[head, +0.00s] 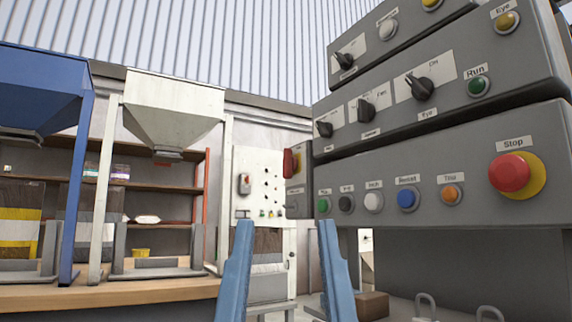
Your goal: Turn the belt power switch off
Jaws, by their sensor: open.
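My gripper (287,232) points forward at the bottom centre, its two blue fingers wide apart with nothing between them. Ahead and to the right is a grey stepped control panel (440,150). A red rotary handle (290,163) sits on a grey box at this panel's left end. I cannot read which of these is the belt power switch. Both are beyond my fingertips, and my gripper touches neither.
The panel's lower row has several coloured buttons and a red mushroom Stop button (510,173). Black selector knobs (421,88) and a green Run button (478,86) are above. Left are a wooden bench (150,292), a white hopper (172,105) and a blue hopper (40,85).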

